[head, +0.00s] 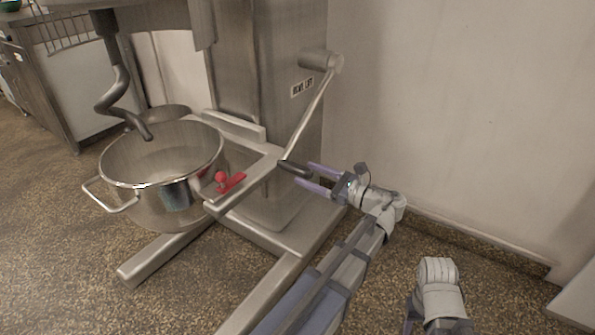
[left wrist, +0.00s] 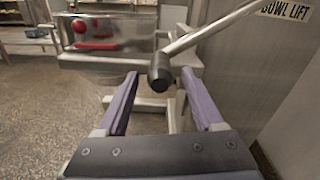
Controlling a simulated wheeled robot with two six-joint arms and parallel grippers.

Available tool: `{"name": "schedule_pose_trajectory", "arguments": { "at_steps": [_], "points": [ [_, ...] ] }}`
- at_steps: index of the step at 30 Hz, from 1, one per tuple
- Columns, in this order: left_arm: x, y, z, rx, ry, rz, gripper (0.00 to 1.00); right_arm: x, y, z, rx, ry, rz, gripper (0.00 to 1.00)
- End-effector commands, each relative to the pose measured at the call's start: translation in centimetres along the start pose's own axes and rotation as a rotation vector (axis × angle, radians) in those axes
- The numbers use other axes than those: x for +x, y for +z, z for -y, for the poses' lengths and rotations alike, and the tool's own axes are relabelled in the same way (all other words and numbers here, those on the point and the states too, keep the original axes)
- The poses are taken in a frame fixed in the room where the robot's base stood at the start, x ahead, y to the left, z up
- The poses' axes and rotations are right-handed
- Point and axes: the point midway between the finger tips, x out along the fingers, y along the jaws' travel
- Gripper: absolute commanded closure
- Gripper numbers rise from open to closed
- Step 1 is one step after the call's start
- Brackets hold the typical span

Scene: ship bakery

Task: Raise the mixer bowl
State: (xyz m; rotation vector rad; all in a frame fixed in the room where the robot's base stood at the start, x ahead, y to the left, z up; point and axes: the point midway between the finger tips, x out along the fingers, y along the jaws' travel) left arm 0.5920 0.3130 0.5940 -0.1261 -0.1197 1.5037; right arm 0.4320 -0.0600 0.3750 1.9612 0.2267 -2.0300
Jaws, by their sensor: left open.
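The steel mixer bowl (head: 165,180) hangs low in its cradle, under the curved dough hook (head: 122,95), in the head view. A crank lever (head: 309,115) marked "BOWL LIFT" comes down from the mixer column and ends in a dark handle grip (head: 294,168). My left gripper (head: 316,178) is open at the handle grip, its fingers pointing toward it. In the left wrist view the handle end (left wrist: 160,77) shows between the two finger tips, with gaps on both sides. My right gripper's fingers are not visible; only part of that arm shows at the lower right.
The mixer column (head: 265,80) and base legs (head: 165,258) stand close to my left arm. A bare wall (head: 450,100) rises to the right, and a counter (head: 80,85) stands at the far left.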

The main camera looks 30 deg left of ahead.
Motion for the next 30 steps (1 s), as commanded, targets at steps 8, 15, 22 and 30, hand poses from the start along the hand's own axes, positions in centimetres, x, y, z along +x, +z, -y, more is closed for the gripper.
{"name": "schedule_pose_trajectory", "arguments": {
  "at_steps": [8, 15, 22, 30],
  "points": [
    [3.6, 0.0, 0.0, -0.001, 0.001, -0.001, 0.31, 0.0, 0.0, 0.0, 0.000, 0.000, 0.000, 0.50],
    [4.4, 0.0, 0.0, -0.001, 0.000, -0.001, 0.31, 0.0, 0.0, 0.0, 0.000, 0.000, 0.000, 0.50],
    [4.3, 0.0, 0.0, -0.001, -0.001, -0.001, 0.37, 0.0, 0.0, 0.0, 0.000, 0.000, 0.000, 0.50],
    [4.3, 0.0, 0.0, -0.001, -0.001, -0.001, 0.67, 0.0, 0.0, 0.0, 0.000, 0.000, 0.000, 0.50]
  ]
}}
